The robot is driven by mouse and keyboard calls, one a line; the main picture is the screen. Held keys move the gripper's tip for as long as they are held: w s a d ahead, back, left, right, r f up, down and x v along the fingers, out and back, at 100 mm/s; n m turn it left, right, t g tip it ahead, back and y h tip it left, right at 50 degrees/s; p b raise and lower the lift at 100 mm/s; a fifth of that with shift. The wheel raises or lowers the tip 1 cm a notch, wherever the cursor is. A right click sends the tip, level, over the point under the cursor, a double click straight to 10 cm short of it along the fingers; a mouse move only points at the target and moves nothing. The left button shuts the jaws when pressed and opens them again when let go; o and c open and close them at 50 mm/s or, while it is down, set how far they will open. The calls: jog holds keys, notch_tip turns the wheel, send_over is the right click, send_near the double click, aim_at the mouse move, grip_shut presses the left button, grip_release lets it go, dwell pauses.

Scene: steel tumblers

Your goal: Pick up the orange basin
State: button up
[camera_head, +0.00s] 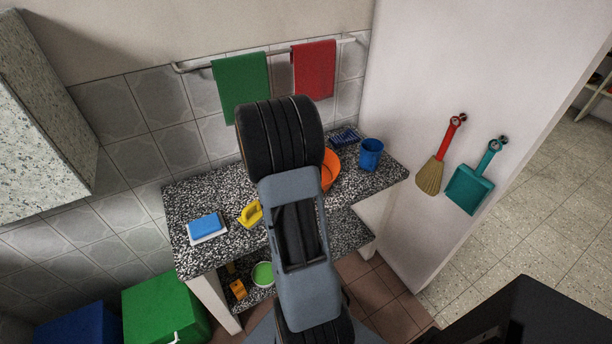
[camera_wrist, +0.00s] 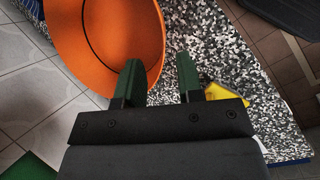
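The orange basin (camera_head: 331,169) stands on the speckled countertop (camera_head: 345,200), near its back right part. My arm hides most of it in the head view. In the wrist view the basin (camera_wrist: 112,45) fills the upper left, its open inside facing the camera. My gripper (camera_wrist: 159,78) is open and empty, with two dark green fingers apart. The left finger overlaps the basin's right rim in that view; I cannot tell if it is above or inside the rim. The right finger is over bare speckled counter. The fingers are hidden in the head view.
A blue cup (camera_head: 370,154) stands right of the basin, with a dark blue item (camera_head: 344,137) behind. A yellow item (camera_head: 250,214) and blue sponge (camera_head: 205,225) lie to the left. A green towel (camera_head: 241,80) and red towel (camera_head: 314,70) hang on the wall rail.

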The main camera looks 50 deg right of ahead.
jog(key=shift+x, duration=5)
jog(key=shift+w, duration=0.15)
jog(key=shift+c, duration=0.5)
grip_shut()
